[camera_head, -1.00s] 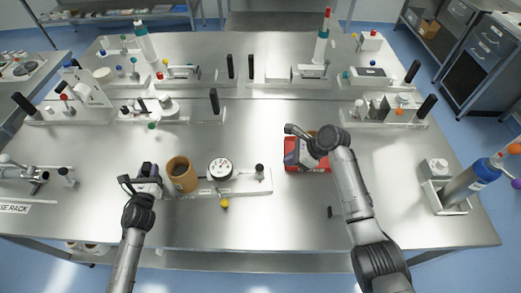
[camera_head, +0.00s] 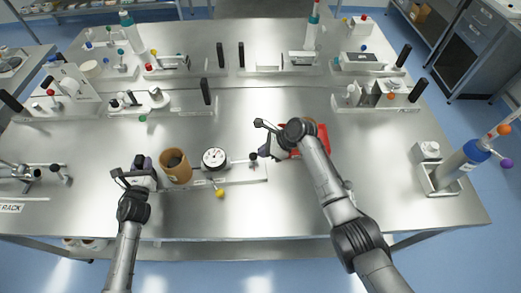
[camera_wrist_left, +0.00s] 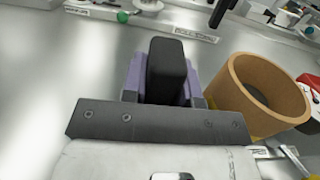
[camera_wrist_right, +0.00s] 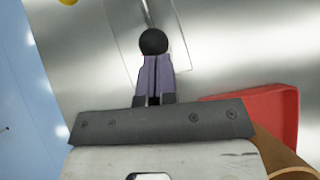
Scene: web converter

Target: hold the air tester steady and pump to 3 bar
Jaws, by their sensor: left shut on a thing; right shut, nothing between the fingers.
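The air tester is a low white base (camera_head: 235,175) on the table. The gauge reading is too small to tell. My left gripper (camera_head: 143,166) is shut on the tester's black handle (camera_wrist_left: 168,70), left of the cylinder. My right gripper (camera_head: 266,151) is shut and empty at the dark knob; in the right wrist view the knob (camera_wrist_right: 153,42) shows just beyond the closed fingertips. Contact cannot be told.
A red tray (camera_head: 322,135) lies behind my right wrist, with a tan ring partly hidden at it. A blue-topped cylinder stand (camera_head: 460,170) is at the right edge. Several fixtures line the back. The table in front of the tester is clear.

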